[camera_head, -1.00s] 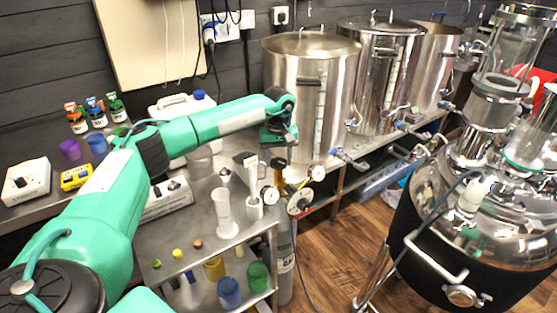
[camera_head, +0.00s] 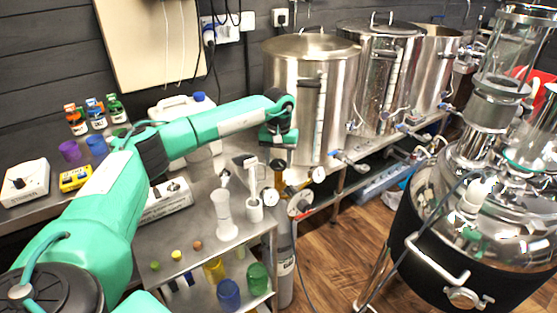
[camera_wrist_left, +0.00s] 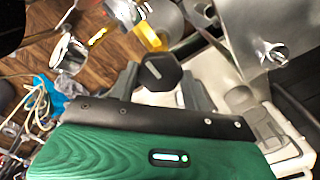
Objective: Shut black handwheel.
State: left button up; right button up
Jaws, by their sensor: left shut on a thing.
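The black handwheel (camera_wrist_left: 160,71) shows in the left wrist view as a dark faceted knob between my two fingers. My left gripper (camera_head: 278,147) is shut on it, with a finger on each side in the left wrist view (camera_wrist_left: 161,84). My right gripper is in neither view.
Two gauges (camera_head: 270,197) sit close beside the valve. Large steel kettles (camera_head: 308,100) stand behind. Wooden floor (camera_head: 335,240) is open to the right.

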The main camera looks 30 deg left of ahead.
aim_at(279, 162)
pick_arm(q)
jog(key=shift+r, duration=0.15)
jog(key=o, duration=0.9)
jog(key=shift+o, duration=0.2)
notch_tip(279, 162, up, 14)
jog(key=shift+b, duration=0.35)
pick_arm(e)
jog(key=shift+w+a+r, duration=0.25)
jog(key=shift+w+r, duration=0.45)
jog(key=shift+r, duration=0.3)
